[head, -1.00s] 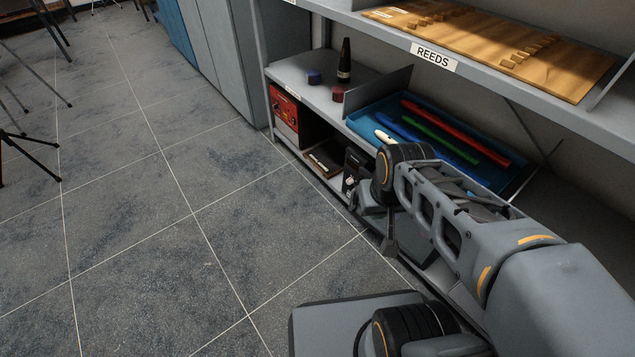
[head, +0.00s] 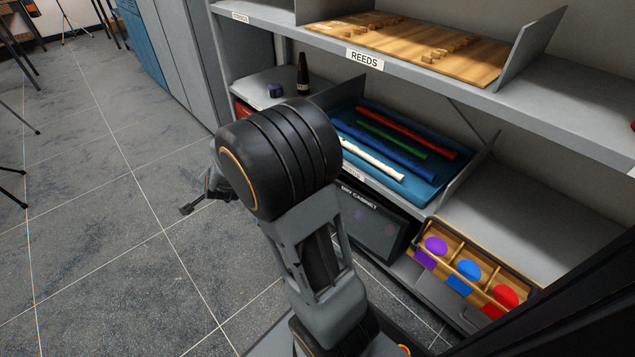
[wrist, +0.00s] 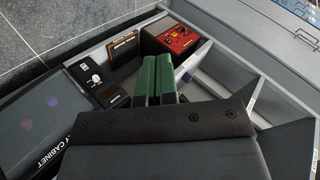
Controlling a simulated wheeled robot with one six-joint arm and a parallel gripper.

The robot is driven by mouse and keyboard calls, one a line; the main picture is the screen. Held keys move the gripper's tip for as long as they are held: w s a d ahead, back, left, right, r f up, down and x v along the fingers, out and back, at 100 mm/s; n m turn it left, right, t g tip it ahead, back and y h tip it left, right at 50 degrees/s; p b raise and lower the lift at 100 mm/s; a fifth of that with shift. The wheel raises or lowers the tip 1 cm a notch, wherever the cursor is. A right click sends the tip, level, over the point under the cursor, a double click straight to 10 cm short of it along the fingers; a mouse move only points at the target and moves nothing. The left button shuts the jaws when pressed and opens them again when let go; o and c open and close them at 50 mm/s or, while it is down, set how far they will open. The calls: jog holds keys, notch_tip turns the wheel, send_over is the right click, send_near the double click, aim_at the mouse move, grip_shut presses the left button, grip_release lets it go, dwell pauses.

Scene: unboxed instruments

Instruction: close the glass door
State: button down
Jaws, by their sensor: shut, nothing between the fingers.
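The dry cabinet (head: 352,203) stands on the lower shelf in the head view, partly hidden by my arm. Its dark glass door (head: 375,225) faces the aisle and looks flush with the front, with no clear gap; whether it is fully shut I cannot tell. In the wrist view the dark glass (wrist: 40,125) is at the left, with faint coloured spots on it. A control panel with a white knob (wrist: 95,80) is beside it. My gripper (head: 187,209) is out over the aisle floor, apart from the cabinet. Its green fingers (wrist: 158,60) are together and empty.
A wooden box with coloured pieces (head: 440,247) sits right of the cabinet. A blue tray (head: 435,200) with several recorders is on the shelf above. A red instrument box (wrist: 178,40) and a brown case (wrist: 125,47) are near my fingers. The aisle floor (head: 90,220) is clear.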

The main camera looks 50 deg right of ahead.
jog(key=d+f+m+g+h, duration=0.2)
jog(key=d+f+m+h, duration=0.7)
jog(key=d+f+m, duration=0.3)
jog(key=s+d+f+m+g+h+b, duration=0.2)
jog(key=s+d+f+m+g+h, duration=0.3)
jog(key=s+d+m+g+h, duration=0.3)
jog(key=d+y+b, duration=0.1)
jog(key=d+b, duration=0.3)
jog(key=d, duration=0.9)
jog(key=shift+t, duration=0.4)
jog(key=shift+d+f, duration=0.1)
